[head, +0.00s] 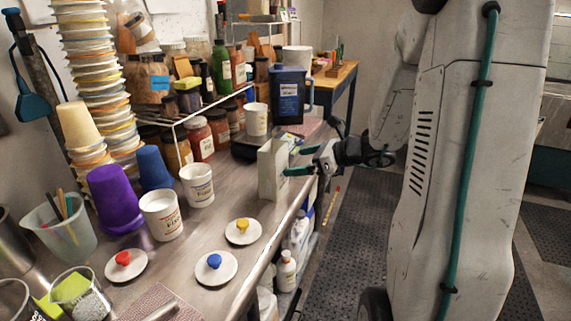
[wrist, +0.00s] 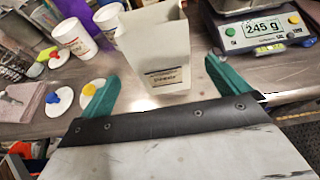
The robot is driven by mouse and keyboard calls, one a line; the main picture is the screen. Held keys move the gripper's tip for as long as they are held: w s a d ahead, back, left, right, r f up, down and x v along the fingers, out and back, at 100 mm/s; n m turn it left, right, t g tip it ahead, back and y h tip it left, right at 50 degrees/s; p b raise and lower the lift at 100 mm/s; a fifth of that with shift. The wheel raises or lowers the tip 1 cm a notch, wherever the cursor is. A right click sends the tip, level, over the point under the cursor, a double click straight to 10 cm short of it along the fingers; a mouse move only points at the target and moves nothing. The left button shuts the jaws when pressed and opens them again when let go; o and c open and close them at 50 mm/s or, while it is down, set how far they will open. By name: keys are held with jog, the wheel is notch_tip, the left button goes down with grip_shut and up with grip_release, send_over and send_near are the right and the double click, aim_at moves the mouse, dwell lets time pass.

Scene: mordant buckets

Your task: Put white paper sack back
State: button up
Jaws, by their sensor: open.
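The white paper sack (head: 272,171) stands upright on the metal bench near its right edge, with an open top. In the wrist view the sack (wrist: 157,48) is centred ahead, with a small dark label low on its face. My gripper (head: 298,161) is open and level at the sack's right side in the head view. In the wrist view its teal fingers (wrist: 162,75) are spread wider than the sack, one to each side. No grip on the sack shows; I cannot tell how far the tips reach along it.
A scale (wrist: 262,32) reading 245 g stands right of the sack in the wrist view. White tubs (head: 160,216), purple (head: 117,199) and blue buckets, and lids with yellow (head: 243,231), blue and red knobs occupy the bench. A dark blue jug (head: 288,97) and jar rack stand behind.

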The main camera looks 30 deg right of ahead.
jog(key=s+a+r+n+g+y, duration=0.1)
jog(key=s+a+r+n+g, duration=0.25)
jog(key=s+a+n, duration=0.35)
jog(key=s+a+r+n+g, duration=0.3)
jog(key=s+a+n+g, duration=0.1)
jog(key=a+n, duration=0.4)
jog(key=s+a+r+n+g+h, duration=0.1)
jog(key=s+r+n+g+h, duration=0.1)
jog(key=s+n+h, duration=0.6)
jog(key=s+n, duration=0.6)
jog(key=s, duration=0.1)
jog(key=shift+s+a+r, duration=0.15)
jog(key=shift+s, duration=0.25)
